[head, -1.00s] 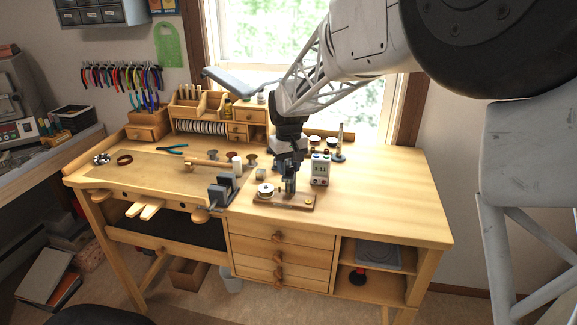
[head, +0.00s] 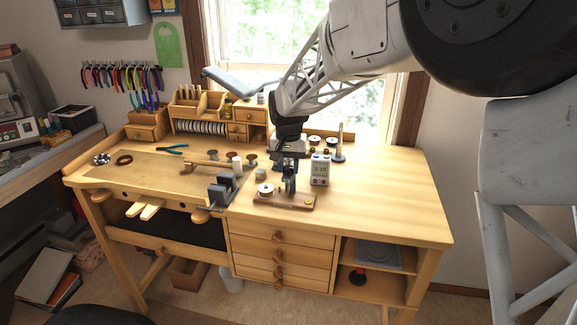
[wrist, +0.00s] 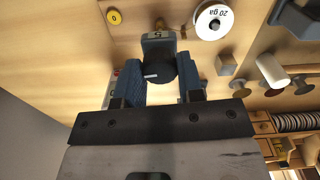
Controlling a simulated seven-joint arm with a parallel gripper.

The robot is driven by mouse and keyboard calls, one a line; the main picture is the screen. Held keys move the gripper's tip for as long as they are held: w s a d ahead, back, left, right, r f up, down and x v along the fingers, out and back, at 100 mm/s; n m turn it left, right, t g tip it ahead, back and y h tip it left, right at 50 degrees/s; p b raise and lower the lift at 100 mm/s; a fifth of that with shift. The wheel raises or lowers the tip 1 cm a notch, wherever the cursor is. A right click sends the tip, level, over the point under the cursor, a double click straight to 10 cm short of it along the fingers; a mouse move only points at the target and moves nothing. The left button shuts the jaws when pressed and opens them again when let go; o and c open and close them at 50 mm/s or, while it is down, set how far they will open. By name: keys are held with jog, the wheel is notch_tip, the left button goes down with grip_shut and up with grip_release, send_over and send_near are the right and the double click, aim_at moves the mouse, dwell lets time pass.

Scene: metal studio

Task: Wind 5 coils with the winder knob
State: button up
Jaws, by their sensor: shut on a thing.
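The winder stands on a small brown wooden base (head: 297,205) near the front of the workbench. My gripper (head: 290,184) reaches straight down over it. In the wrist view my gripper (wrist: 163,78) has its two blue fingers on either side of the dark round winder knob (wrist: 158,68) and is shut on it. The knob has a short white mark on its face. Behind it is a grey-blue block with a label (wrist: 157,36) that appears to read 5. A white wire spool (head: 265,190) sits at the base's left end; it reads "20 ga" in the wrist view (wrist: 208,31).
A white box with a display (head: 320,168) stands close right of my gripper. A grey vise (head: 222,190) is to the left. Small spools (head: 251,160) and a wooden organizer (head: 190,112) stand behind. The bench's right side (head: 390,200) is clear.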

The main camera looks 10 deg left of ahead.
aim_at(289, 168)
jog(key=shift+m, duration=1.9)
jog(key=o, duration=0.9)
jog(key=shift+r, duration=0.1)
jog(key=shift+r, duration=3.8)
jog(key=shift+d, duration=0.1)
